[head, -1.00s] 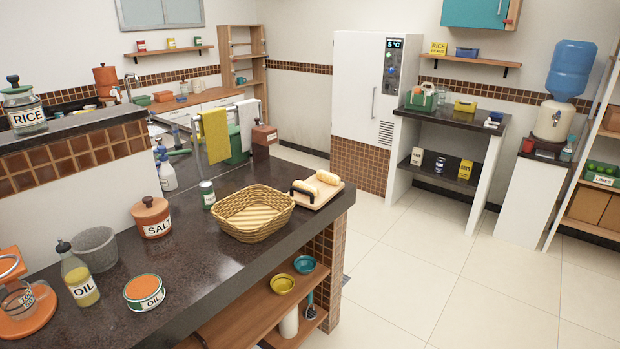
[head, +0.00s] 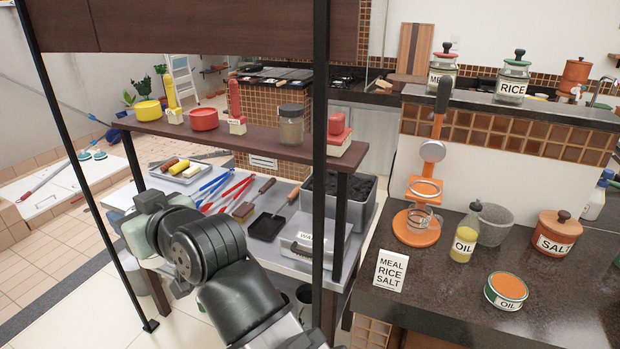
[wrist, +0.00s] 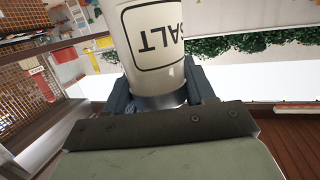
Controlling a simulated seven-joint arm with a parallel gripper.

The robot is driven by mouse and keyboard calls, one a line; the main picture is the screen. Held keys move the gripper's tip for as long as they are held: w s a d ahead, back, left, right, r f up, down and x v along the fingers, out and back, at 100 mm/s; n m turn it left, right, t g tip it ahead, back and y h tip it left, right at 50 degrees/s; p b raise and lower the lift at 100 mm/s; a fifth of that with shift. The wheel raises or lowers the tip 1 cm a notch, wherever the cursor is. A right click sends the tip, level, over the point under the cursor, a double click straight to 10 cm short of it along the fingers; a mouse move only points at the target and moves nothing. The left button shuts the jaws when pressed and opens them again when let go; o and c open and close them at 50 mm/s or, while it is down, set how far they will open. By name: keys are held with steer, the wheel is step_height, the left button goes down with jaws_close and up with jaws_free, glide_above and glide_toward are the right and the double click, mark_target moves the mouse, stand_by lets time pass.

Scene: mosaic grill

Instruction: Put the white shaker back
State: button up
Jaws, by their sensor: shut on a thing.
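The white shaker (wrist: 158,45), with a black-framed "SALT" label, fills the middle of the wrist view. My gripper (wrist: 155,88) is shut on it, one finger on each side near its metal-coloured end. The label reads upside down in that view. In the head view my gripper (head: 143,212) is at the left, in front of the steel table and below the dark wooden shelf (head: 250,146). I cannot make out the shaker in the head view.
A black post (head: 320,180) stands right of my arm. The shelf holds a yellow pot (head: 149,110), a red pot (head: 204,119) and a brown jar (head: 291,125). Utensils lie on the steel table. The dark counter (head: 440,310) at right holds an oil bottle (head: 465,235).

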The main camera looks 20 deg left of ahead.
steer(key=w+d+r+n+g, duration=0.1)
steer(key=w+d+r+g, duration=0.1)
steer(key=w+d, duration=1.05)
steer(key=w+d+r+n+g, duration=0.2)
steer(key=w+d, duration=1)
steer(key=w, duration=0.1)
steer(key=w+d+f+m+t, duration=0.2)
steer(key=w+d+t, duration=0.1)
steer(key=w+d, duration=1.05)
steer(key=w+d+f+m+t, duration=0.2)
steer(key=w+d, duration=1)
steer(key=w, duration=0.3)
steer(key=w+d+f+m+t+h, duration=0.1)
steer(key=w+d+f+m+t, duration=0.15)
steer(key=d, duration=1.25)
steer(key=w+d+f+m+t+h, duration=0.1)
steer(key=w+d+f, duration=0.3)
steer(key=d, duration=1.1)
steer(key=w+d+f+m+t+h, duration=0.1)
steer(key=w+d+f+t+h, duration=0.2)
steer(key=d, duration=1.2)
steer(key=s+d+f+m+t, duration=0.1)
steer(key=d+f, duration=0.2)
steer(key=d, duration=0.6)
steer(key=s+d+f+m, duration=0.1)
steer(key=d+f, duration=0.2)
steer(key=d, duration=0.5)
steer(key=shift+h, duration=0.3)
steer(key=shift+d+f, duration=0.15)
steer(key=shift+f, duration=4.25)
